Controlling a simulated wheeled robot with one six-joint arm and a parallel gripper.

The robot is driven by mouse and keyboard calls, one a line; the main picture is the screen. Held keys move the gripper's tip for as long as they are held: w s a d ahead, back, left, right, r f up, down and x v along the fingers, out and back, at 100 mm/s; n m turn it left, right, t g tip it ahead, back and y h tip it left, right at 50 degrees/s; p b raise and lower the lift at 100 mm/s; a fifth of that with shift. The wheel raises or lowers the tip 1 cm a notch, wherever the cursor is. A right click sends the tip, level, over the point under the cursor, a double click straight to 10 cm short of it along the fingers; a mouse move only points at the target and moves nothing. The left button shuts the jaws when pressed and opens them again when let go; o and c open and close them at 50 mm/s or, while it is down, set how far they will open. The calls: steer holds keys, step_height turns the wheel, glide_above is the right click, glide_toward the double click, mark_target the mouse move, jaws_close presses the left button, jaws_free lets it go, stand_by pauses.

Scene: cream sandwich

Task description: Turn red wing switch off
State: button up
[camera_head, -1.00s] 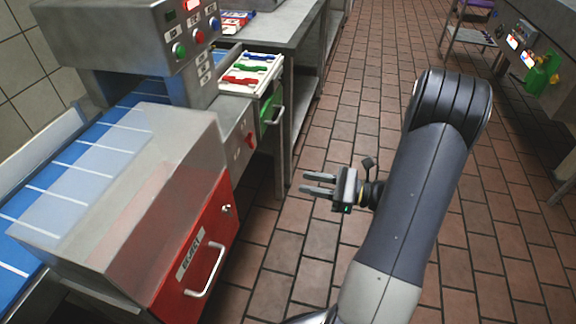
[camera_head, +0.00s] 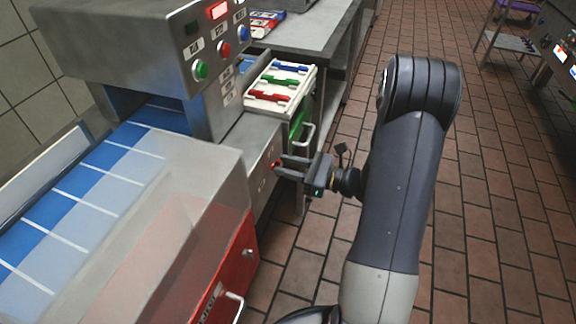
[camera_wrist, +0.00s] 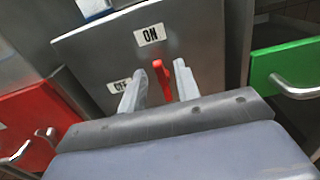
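The red wing switch (camera_wrist: 162,78) is on a grey metal panel (camera_wrist: 203,40) of the machine. In the wrist view it points up toward the ON label (camera_wrist: 150,35), and the OFF label (camera_wrist: 119,86) is to its left. My gripper (camera_wrist: 158,82) is open, with one finger on each side of the switch; I cannot tell if either finger touches it. In the head view my gripper (camera_head: 280,168) is at the machine's side panel, and the switch (camera_head: 276,163) shows only as a small red spot at the fingertips.
A red door with a handle (camera_head: 238,298) is below left of the gripper. A green drawer (camera_head: 299,118) with a handle is to the right, under a tray (camera_head: 312,73) of coloured tools. The conveyor (camera_head: 72,212) lies left.

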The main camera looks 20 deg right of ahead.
steer(key=shift+c, duration=0.3)
jaws_close()
